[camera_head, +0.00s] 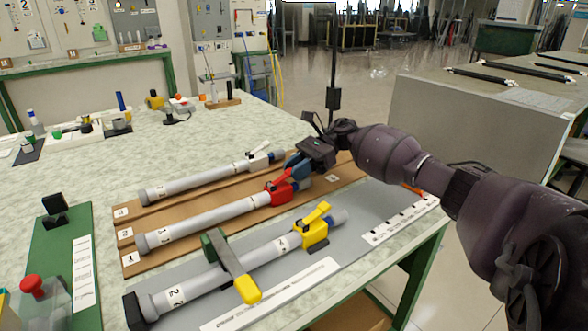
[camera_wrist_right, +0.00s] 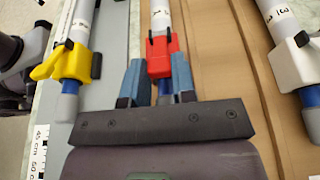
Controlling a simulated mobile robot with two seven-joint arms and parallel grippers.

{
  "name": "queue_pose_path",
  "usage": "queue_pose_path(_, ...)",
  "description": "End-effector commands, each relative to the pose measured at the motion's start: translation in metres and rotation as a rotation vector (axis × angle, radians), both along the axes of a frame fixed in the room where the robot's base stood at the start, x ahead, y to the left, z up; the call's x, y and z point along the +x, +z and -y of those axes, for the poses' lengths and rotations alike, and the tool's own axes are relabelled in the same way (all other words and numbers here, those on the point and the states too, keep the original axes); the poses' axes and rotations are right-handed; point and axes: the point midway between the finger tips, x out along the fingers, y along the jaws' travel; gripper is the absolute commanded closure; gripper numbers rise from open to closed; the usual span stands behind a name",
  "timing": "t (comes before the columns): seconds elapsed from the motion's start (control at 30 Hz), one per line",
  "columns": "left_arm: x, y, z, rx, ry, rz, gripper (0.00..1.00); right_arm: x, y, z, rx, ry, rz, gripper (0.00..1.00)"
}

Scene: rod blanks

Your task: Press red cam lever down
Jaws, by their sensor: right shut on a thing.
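The red cam lever (camera_head: 281,186) sits on a clamp around the middle grey rod (camera_head: 205,218), near the rod's blue right end. It also shows in the right wrist view (camera_wrist_right: 163,55), at the top centre. My right gripper (camera_head: 298,163) is at the lever's right end, its blue fingers pointing down at it. In the right wrist view its two fingers (camera_wrist_right: 156,80) stand on either side of the red part and the blue rod end. The gripper is shut on the red lever; the exact contact is partly hidden. My left gripper is not in view.
A red button (camera_head: 33,285) stands at lower left.

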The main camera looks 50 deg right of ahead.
Motion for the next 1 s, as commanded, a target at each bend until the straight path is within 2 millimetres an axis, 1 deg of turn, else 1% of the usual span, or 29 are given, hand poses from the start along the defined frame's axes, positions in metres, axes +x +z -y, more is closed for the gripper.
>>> queue_pose_path(0.27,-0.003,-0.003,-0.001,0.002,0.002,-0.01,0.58,0.0,-0.002,0.0,0.001,0.001,-0.003,0.99)
queue_pose_path(0.3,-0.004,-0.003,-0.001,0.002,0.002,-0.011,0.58,0.0,-0.002,0.0,0.001,0.001,-0.003,0.74)
queue_pose_path(0.47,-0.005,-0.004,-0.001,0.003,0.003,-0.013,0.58,0.0,-0.001,0.0,0.001,0.0,-0.002,0.49)
queue_pose_path(0.8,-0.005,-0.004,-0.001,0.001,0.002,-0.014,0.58,-0.001,0.0,0.002,-0.001,-0.001,-0.002,0.49)
queue_pose_path(0.87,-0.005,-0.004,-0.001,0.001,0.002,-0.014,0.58,-0.001,0.002,0.007,-0.001,-0.002,-0.002,0.49)
queue_pose_path(1.0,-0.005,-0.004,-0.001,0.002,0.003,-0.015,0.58,-0.006,0.008,0.025,-0.002,-0.004,-0.002,0.49)
